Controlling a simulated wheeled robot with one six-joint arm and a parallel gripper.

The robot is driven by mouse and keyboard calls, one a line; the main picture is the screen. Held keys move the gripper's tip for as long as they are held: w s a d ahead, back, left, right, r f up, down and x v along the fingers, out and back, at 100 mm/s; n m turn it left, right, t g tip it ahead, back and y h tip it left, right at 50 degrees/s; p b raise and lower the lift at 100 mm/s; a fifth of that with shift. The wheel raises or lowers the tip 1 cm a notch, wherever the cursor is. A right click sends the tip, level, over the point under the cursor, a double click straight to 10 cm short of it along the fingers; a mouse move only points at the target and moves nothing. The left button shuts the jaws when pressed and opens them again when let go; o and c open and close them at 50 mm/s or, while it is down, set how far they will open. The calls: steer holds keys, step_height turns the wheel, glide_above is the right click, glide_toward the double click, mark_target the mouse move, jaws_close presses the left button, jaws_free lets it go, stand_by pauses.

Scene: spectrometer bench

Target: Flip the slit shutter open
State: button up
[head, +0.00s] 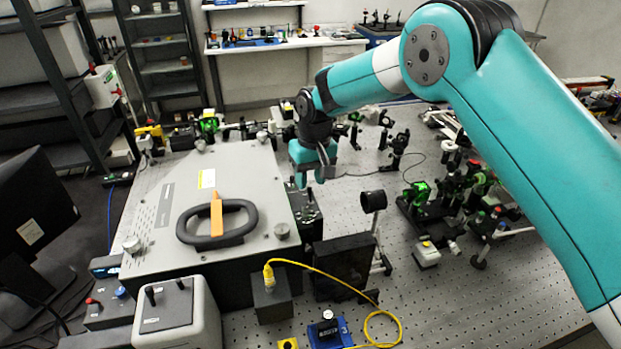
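My gripper (311,181) hangs pointing down at the right edge of the large grey spectrometer box (200,180). Its two fingertips look apart, with nothing seen between them. A small dark panel with little knobs (308,208) is on the box's right side, just below the gripper. I cannot make out which part there is the slit shutter, or whether it is open or closed. The gripper looks above the panel; I cannot tell if they touch.
An orange lever (216,214) lies across a black loop handle (240,235) on the box lid. A black round-headed mount (373,201) stands right of the panel. Green optics mounts (418,196) crowd the bench's right side. A yellow cable (330,276) runs along the front.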

mark_target(310, 194)
steer(key=shift+a+f+p, duration=0.15)
steer(key=shift+f+p, duration=0.15)
steer(key=shift+f, duration=1.05)
jaws_close()
steer(key=shift+s+t+b, duration=0.15)
steer(key=shift+t+b, duration=0.15)
steer(key=shift+b, duration=0.3)
steer(key=t+b, duration=0.1)
steer(key=b, duration=0.2)
steer(key=s+t+b, duration=0.1)
steer(key=b, duration=0.2)
steer(key=shift+d+f+t+y, duration=0.2)
steer(key=shift+t+y, duration=0.1)
steer(key=shift+t, duration=0.1)
steer(key=t+b, duration=0.1)
steer(key=b, duration=0.1)
steer(key=s+t+b, duration=0.1)
steer(key=b, duration=0.1)
steer(key=shift+r+b, duration=0.3)
steer(key=shift+b, duration=0.05)
steer(key=shift+r, duration=0.1)
